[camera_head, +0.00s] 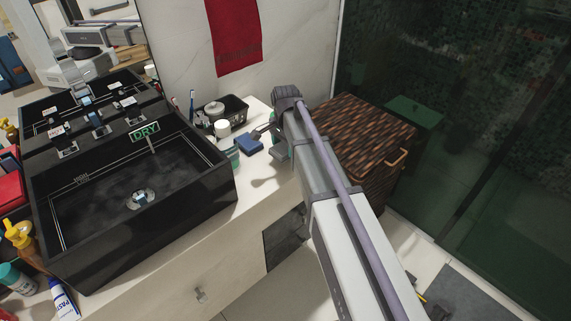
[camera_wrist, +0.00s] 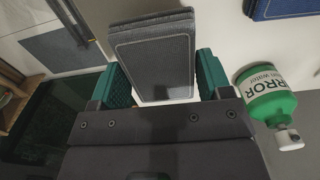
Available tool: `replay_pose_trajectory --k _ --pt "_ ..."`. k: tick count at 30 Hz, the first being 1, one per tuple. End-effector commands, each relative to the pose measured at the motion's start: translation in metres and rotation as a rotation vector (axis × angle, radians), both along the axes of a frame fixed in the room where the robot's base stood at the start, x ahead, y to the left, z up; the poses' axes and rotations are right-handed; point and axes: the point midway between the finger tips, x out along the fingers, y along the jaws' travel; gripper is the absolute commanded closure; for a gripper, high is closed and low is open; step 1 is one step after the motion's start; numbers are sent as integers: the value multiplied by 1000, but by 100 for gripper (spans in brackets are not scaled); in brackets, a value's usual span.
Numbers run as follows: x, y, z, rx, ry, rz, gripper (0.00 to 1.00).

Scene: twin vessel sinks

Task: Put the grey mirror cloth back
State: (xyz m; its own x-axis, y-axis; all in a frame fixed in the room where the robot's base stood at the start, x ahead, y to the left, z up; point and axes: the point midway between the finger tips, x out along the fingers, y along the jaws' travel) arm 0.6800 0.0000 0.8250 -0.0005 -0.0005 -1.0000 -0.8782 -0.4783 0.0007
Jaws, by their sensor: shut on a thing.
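The grey mirror cloth (camera_wrist: 152,58) is a folded, dark grey textured pad in the wrist view. It sits between the green finger pads of my gripper (camera_wrist: 160,80), which is shut on it. In the head view my gripper (camera_head: 270,135) is over the right end of the counter, just right of a blue folded cloth (camera_head: 250,144). A green bottle with a white label reading "RROR" (camera_wrist: 268,93) is right of my gripper in the wrist view.
A black sink (camera_head: 180,215) with a "DRY" sign (camera_head: 145,131) fills the counter's left part. A black caddy (camera_head: 235,108) stands behind the blue cloth. A brown wicker hamper (camera_head: 355,130) stands right of the counter. The white counter (camera_head: 258,190) is bare in front of the cloth.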

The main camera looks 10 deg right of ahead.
Motion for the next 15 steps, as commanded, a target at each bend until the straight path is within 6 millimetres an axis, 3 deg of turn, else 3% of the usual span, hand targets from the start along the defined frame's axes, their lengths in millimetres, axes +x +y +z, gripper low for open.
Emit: replay_pose_trajectory --k 2,7,15 --pt "0 0 -4 0 0 0 48" --pt "0 0 -38 0 -1 -1 48" --pt "0 0 -35 1 0 -1 50"
